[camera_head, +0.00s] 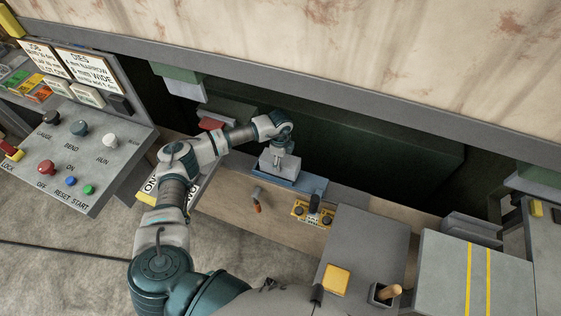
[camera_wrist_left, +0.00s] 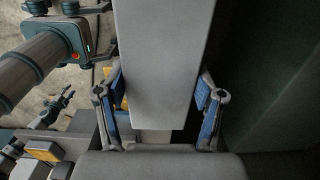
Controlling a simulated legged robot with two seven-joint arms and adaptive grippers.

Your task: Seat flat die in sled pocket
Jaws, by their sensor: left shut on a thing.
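My left gripper (camera_head: 283,150) is shut on a pale grey block, the die (camera_head: 274,164), above the bench. In the left wrist view, the blue-padded fingers of the left gripper (camera_wrist_left: 162,95) stand on either side of the long grey die (camera_wrist_left: 162,55). A blue sled (camera_head: 314,185) lies on the bench under and beside the die. The die covers much of the sled, so the pocket is hidden. I cannot tell whether the die touches the sled. A small dark gripper-like part (camera_wrist_left: 54,107), perhaps my right gripper, shows at left; its jaws are unclear.
A control panel (camera_head: 75,150) stands left. A grey box with yellow stripes (camera_head: 450,275) stands right. The rusty hull wall (camera_head: 400,60) rises behind a dark recess.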

